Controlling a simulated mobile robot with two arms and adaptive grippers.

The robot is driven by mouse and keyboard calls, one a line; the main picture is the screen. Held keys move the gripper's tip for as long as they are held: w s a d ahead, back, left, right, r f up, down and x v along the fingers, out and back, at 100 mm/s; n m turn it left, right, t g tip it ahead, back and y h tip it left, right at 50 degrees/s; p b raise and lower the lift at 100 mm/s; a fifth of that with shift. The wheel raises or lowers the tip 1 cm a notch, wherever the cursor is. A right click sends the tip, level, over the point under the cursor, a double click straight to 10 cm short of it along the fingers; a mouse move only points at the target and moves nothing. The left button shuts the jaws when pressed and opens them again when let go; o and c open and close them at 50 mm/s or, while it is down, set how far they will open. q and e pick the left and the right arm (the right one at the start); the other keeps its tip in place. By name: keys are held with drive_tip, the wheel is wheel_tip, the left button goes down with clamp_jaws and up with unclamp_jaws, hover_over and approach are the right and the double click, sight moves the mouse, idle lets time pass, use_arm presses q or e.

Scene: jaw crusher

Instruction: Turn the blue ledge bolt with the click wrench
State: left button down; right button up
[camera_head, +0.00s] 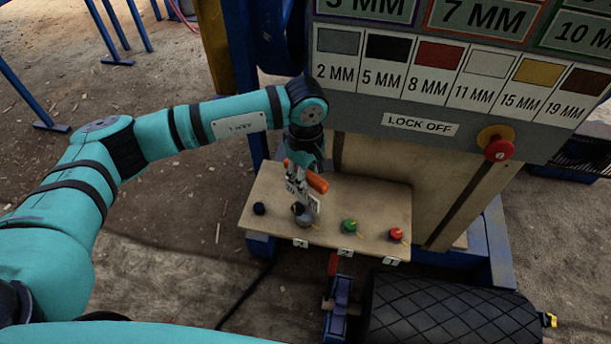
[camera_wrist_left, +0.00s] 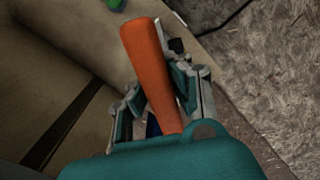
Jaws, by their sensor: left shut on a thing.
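My left gripper (camera_head: 301,197) is over the left part of the wooden ledge (camera_head: 370,196), shut on the click wrench. The wrench's orange handle (camera_head: 317,183) sticks out between the fingers, and it also shows large in the left wrist view (camera_wrist_left: 150,72). A grey round part (camera_head: 305,213) sits just under the fingers; I cannot tell whether it is the wrench head. A small dark knob (camera_head: 259,208), black or dark blue, stands at the ledge's left end, apart from the gripper. No clearly blue bolt shows; one under the gripper would be hidden. My right gripper is not in view.
A green bolt (camera_head: 349,226) and a red bolt (camera_head: 396,234) stand to the right on the ledge. Small number tags line its front edge. A panel with a red stop button (camera_head: 497,146) rises behind. A black ribbed roller (camera_head: 440,308) lies in front.

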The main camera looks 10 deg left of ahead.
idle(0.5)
use_arm(q)
drive_tip(key=shift+f+b, duration=0.2)
drive_tip(key=shift+b, duration=0.3)
drive_tip(key=shift+m+b, duration=0.4)
drive_tip(key=shift+m, duration=0.1)
drive_tip(key=shift+m+b, duration=1.35)
drive_tip(key=shift+m, duration=0.45)
drive_tip(key=shift+m+b, duration=0.3)
drive_tip(key=shift+b, duration=0.2)
